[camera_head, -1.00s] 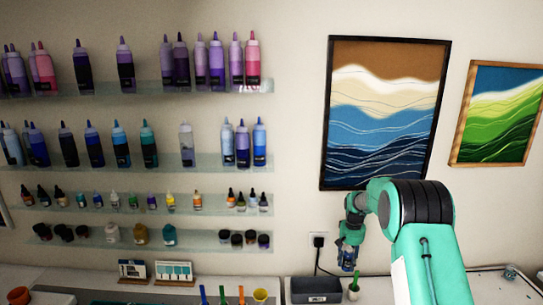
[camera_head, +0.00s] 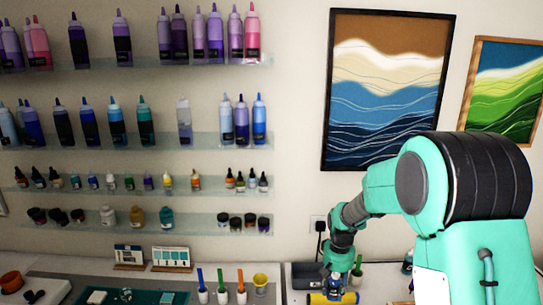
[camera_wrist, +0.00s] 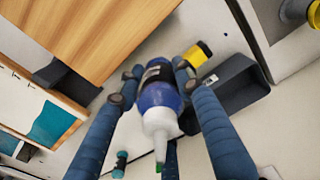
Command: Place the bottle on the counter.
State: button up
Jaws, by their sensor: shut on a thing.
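My gripper (camera_wrist: 157,82) is shut on a blue bottle with a dark label (camera_wrist: 158,95), a white cap and a green tip. In the wrist view the cap end points toward the camera, and a finger is on each side of the body. In the head view my gripper (camera_head: 340,282) is low over the white counter (camera_head: 380,282), near the bottom edge; the bottle is hard to make out between the fingers there. I cannot tell whether the bottle touches the counter.
A dark grey tray (camera_head: 306,276) is left of my gripper; it also shows in the wrist view (camera_wrist: 232,88). A yellow item (camera_head: 331,299) lies close to the gripper. A small white pot with a green item (camera_head: 357,271) stands just right. Bottle shelves line the wall at left.

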jog(key=shift+s+a+f, duration=0.15)
jog(key=shift+s+a, duration=0.1)
jog(key=shift+s, duration=0.5)
jog(key=shift+w+d+m, duration=0.3)
jog(key=shift+d, duration=0.25)
jog(key=w+d+m+p, duration=0.1)
jog(key=d+m, duration=0.6)
jog(key=d, duration=0.9)
jog(key=w+d+r+m+p, duration=0.1)
jog(key=d+m, duration=0.7)
jog(key=d, duration=0.8)
jog(key=shift+w+r+p, duration=0.15)
jog(key=shift+w+p, duration=0.45)
jog(key=shift+w, duration=0.5)
jog(key=shift+f+b, duration=0.3)
jog(key=shift+f, duration=2.85)
jog(key=shift+f, duration=0.1)
